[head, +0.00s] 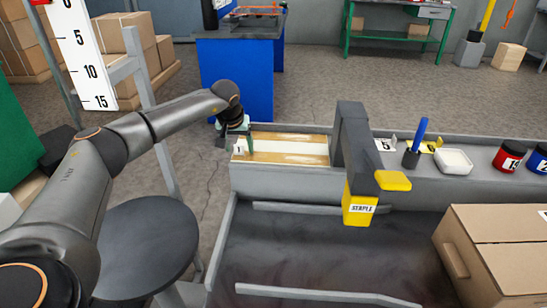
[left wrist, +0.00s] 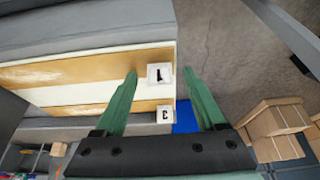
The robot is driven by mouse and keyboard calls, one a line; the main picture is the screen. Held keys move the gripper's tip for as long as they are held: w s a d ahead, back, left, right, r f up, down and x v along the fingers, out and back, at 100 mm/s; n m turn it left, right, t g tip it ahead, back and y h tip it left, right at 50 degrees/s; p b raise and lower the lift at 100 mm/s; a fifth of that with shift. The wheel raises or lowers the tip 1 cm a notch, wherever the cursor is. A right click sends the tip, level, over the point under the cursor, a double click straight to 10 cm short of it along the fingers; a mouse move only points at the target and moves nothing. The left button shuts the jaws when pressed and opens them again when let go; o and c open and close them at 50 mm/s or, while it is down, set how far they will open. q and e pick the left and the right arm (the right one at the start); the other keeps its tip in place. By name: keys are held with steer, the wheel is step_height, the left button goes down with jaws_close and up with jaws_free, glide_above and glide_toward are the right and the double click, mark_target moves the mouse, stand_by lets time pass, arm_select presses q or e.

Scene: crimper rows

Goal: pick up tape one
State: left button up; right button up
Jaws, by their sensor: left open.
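Tape one looks like a long tan strip; in the left wrist view it is the upper tan band (left wrist: 60,72), with a white block marked 1 (left wrist: 160,75) at its end. In the head view it appears to be the nearer tan band (head: 292,158) in the grey-edged tray. My left gripper (head: 240,151) is at the strip's left end, pointing down. In the left wrist view its green fingers (left wrist: 160,73) are open, one on each side of the block marked 1, with nothing visibly gripped. Whether they touch it I cannot tell. My right gripper is not in view.
A second tan band (left wrist: 75,108) ends at a block marked 3 (left wrist: 165,115). A grey post with a yellow STAPLE block (head: 359,208) stands right of the tray. A cardboard box (head: 500,255) is front right; a dark stool (head: 150,245) is front left.

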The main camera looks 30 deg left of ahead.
arm_select(q)
jaws_close()
stand_by(0.4)
steer(key=shift+r, duration=0.1)
